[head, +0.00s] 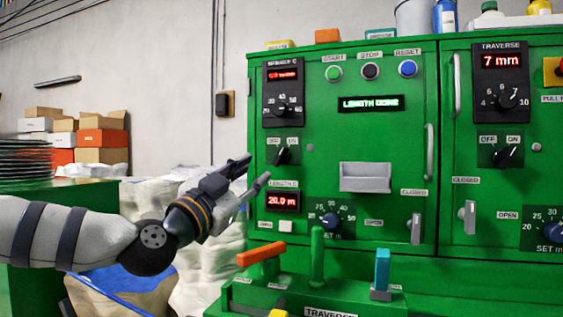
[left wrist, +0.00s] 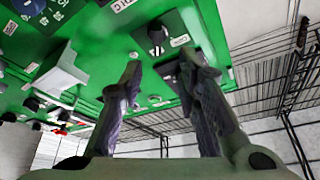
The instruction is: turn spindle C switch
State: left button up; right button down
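The spindle C switch (head: 282,155) is a black knob on a dark plate under OFF and ON labels, at the left of the green cabinet. Above it is the spindle C panel (head: 283,92) with a red display and dial. My left gripper (head: 258,169) is open and empty, its fingers pointing toward the switch from the lower left, apart from it. In the left wrist view, upside down, the switch (left wrist: 157,34) shows beyond the gap between the fingertips (left wrist: 162,66). I cannot tell the knob's exact setting. My right gripper is out of view.
The length display (head: 283,201) and length dial (head: 330,221) sit below the switch. A grey slot (head: 365,177) is to its right. An orange lever (head: 261,254) and a green lever (head: 317,255) stand on the lower ledge. Boxes (head: 101,138) are behind at left.

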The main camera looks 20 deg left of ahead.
aim_at(278, 158)
pick_arm(q)
jog(key=x, duration=0.5)
jog(key=f+x, duration=0.1)
jog(key=x, duration=0.2)
jog(key=shift+w+b, duration=0.2)
jog(key=shift+b, duration=0.2)
jog(key=shift+w+d+r, duration=0.2)
jog(key=shift+w+r, duration=0.2)
jog(key=shift+w, duration=0.15)
jog(key=shift+c, duration=0.6)
grip_shut()
